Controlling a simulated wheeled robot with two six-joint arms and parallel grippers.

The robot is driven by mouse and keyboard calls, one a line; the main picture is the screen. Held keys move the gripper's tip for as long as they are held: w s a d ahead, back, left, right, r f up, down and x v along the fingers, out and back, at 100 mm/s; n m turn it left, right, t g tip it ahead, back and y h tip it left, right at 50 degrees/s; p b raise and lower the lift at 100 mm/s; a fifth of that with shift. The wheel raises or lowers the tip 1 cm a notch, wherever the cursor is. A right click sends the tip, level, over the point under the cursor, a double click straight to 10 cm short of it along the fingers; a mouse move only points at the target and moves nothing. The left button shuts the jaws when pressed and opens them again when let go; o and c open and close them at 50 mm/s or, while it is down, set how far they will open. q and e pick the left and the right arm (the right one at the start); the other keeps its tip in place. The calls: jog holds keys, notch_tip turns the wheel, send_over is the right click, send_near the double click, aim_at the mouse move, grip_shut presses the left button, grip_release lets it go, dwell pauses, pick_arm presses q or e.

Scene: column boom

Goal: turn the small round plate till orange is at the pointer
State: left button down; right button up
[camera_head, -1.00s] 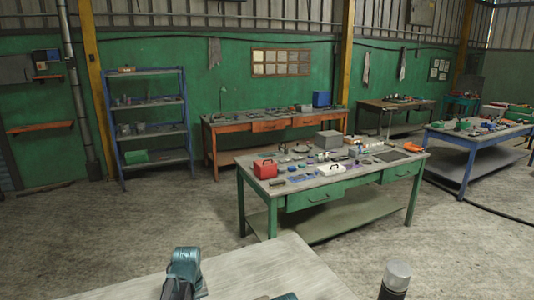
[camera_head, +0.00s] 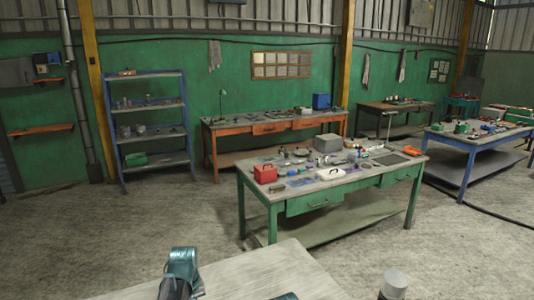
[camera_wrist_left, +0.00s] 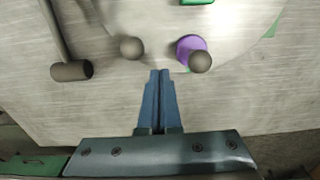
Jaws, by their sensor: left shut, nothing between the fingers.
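In the left wrist view a pale round plate (camera_wrist_left: 235,25) lies partly in view at the top on a pale worktop. A purple round patch (camera_wrist_left: 186,45) sits near its lower rim, and a green patch (camera_wrist_left: 197,1) is cut off at the top edge. One grey ball-shaped knob (camera_wrist_left: 201,62) overlaps the purple patch; another (camera_wrist_left: 131,47) stands to its left. No orange and no certain pointer show. My left gripper (camera_wrist_left: 160,74) is shut and empty, its tips just below and between the two knobs, apart from them in the picture.
A dark rod with a thick cylindrical end (camera_wrist_left: 72,70) lies left of the knobs.

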pick_arm(q)
notch_tip(320, 180, up, 5)
jog(key=p, duration=0.4)
jog(key=shift+r+p, duration=0.15)
jog(key=shift+p, duration=0.15)
jog(key=s+d+f+m+b, duration=0.4)
jog(key=s+d, duration=0.4)
jog(key=s+d+f+m+y+b, duration=0.1)
jog(key=s+d+f+m+b, duration=0.4)
jog(key=s+d, duration=0.3)
jog(key=shift+s+a, duration=0.1)
